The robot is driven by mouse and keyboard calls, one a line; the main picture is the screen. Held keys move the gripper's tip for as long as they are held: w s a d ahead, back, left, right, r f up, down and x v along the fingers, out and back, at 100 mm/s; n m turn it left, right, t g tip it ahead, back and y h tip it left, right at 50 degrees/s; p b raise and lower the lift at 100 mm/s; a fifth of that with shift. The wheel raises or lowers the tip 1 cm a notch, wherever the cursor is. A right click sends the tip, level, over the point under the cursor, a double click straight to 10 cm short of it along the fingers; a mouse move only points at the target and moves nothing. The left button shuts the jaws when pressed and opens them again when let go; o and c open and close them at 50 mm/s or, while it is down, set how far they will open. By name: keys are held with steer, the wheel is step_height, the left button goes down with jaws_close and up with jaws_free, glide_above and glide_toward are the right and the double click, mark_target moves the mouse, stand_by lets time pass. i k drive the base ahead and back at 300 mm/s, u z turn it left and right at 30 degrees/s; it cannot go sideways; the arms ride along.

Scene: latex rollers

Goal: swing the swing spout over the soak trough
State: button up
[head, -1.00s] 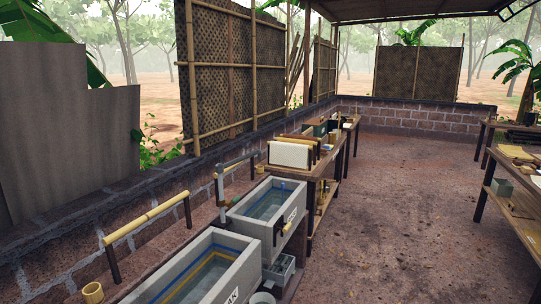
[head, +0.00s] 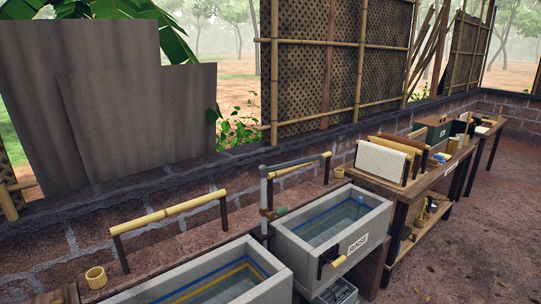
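The swing spout (head: 295,164) is a grey pipe on an upright post with a brass-coloured fitting and a green part low on it. Its arm reaches to the right, above the back part of the trough labelled RINSE (head: 362,241), and ends in a short downturned tip. The soak trough (head: 273,284) is the grey trough at the bottom, left of the rinse trough, with water and a blue and yellow line inside. Its front and label are cut off by the picture's edge. My gripper is not in view.
A bamboo rail (head: 170,212) on dark posts stands behind the soak trough. A bamboo cup (head: 96,278) stands at the left. A bamboo piece (head: 331,263) sticks out at the rinse trough's front. A bench (head: 400,193) with white sheets continues right. The dirt floor (head: 470,240) at right is clear.

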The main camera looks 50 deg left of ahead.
mark_target(264, 170)
steer(key=u, duration=0.8)
steer(key=i, duration=0.9)
steer(key=u, duration=0.9)
